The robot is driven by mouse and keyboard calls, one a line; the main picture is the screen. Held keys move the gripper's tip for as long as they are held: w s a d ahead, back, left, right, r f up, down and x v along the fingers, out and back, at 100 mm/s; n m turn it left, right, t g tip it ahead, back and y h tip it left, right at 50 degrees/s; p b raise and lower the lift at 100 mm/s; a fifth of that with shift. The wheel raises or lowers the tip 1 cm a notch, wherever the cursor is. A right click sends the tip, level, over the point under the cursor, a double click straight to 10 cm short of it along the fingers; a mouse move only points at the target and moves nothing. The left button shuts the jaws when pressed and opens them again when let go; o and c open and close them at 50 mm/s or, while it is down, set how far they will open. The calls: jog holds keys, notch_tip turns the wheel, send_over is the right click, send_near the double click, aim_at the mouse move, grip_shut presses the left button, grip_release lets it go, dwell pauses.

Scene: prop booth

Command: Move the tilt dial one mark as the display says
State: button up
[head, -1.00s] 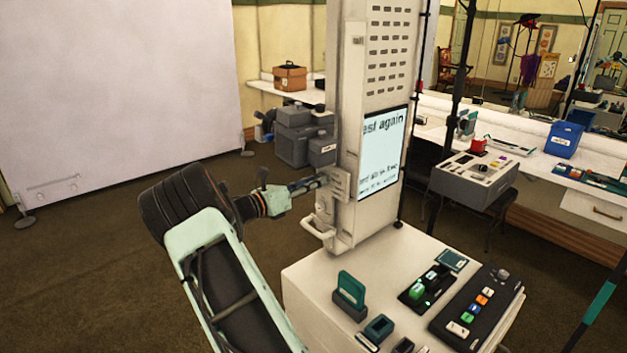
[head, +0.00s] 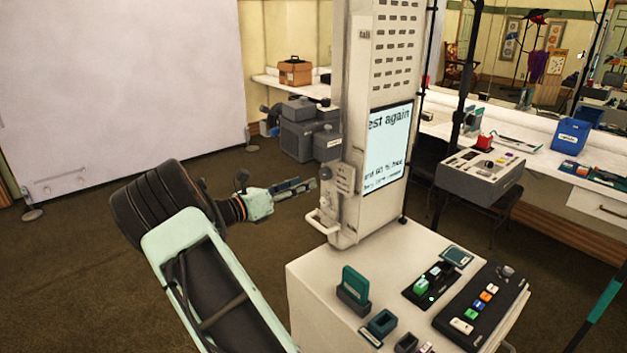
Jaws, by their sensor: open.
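A tall cream booth column (head: 388,62) stands at the middle, with a pale display (head: 387,150) on its right-hand face. The display is partly cut off from this angle; its top line ends in "est again" and smaller lines below are hard to read. A small labelled plate (head: 345,178) and a knob-like part (head: 326,200) sit on the column's left side; I cannot tell which is the tilt dial. My gripper (head: 312,184) points right at this side, just short of it, open and seemingly empty. Its fingers look thin and edge-on.
A handle (head: 322,222) juts from the column below my gripper. The white cart top (head: 318,268) holds a teal block (head: 354,284), a green-button panel (head: 432,284) and a black button box (head: 482,308). Grey equipment (head: 299,135) stands behind.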

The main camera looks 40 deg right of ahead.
jog(key=shift+s+a, duration=0.15)
jog(key=shift+a, duration=1.15)
jog(key=shift+s+a, duration=0.1)
jog(key=shift+a, duration=1.15)
